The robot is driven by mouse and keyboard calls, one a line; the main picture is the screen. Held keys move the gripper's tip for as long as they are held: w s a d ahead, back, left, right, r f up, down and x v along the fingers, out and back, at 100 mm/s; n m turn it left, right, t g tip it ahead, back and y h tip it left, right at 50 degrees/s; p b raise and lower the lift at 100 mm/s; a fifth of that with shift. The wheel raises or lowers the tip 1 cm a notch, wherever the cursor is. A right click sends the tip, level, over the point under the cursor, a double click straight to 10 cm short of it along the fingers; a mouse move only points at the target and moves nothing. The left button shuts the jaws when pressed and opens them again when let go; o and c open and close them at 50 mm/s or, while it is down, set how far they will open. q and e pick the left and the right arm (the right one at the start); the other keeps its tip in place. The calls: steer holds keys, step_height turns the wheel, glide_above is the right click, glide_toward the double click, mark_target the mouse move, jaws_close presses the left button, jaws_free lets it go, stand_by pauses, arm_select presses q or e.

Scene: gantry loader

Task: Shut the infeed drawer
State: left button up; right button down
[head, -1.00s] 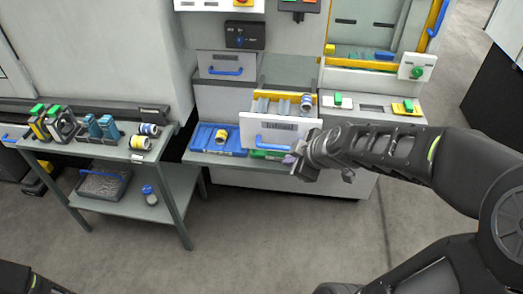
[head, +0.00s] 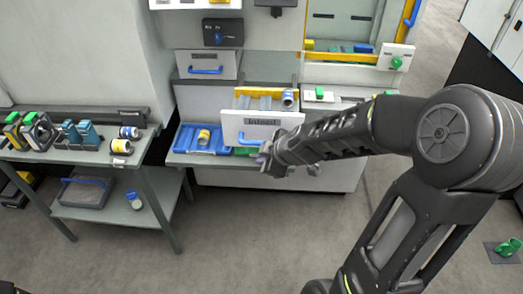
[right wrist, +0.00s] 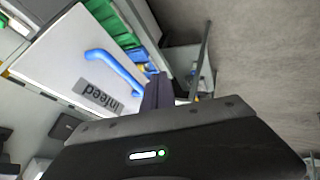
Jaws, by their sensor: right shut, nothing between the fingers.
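The infeed drawer (head: 290,121) stands pulled out of the machine, its white front labelled "Infeed". Its open top shows grey dividers and a blue-and-white cylinder (head: 288,98). A blue bar handle (head: 246,140) runs along the lower front; its right part is hidden by my right gripper (head: 263,160). In the right wrist view, the drawer front (right wrist: 62,62) and handle (right wrist: 118,70) lie just left of my shut, empty fingers (right wrist: 157,85). The fingers are close to the handle's end; I cannot tell whether they touch. My left gripper is out of view.
A blue tray (head: 190,140) with a yellow-banded cylinder (head: 204,136) sits on the ledge left of the drawer. A closed grey drawer (head: 207,66) is above left. A side table (head: 85,152) with several parts stands at left. The floor in front is clear.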

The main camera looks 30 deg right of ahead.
steer(key=w, duration=0.1)
steer(key=w+d+p, duration=0.1)
steer(key=w, duration=0.1)
steer(key=w+d, duration=0.1)
steer(key=shift+w+d+f+p, duration=0.2)
steer(key=shift+f+p, duration=0.1)
steer(key=shift+f, duration=0.05)
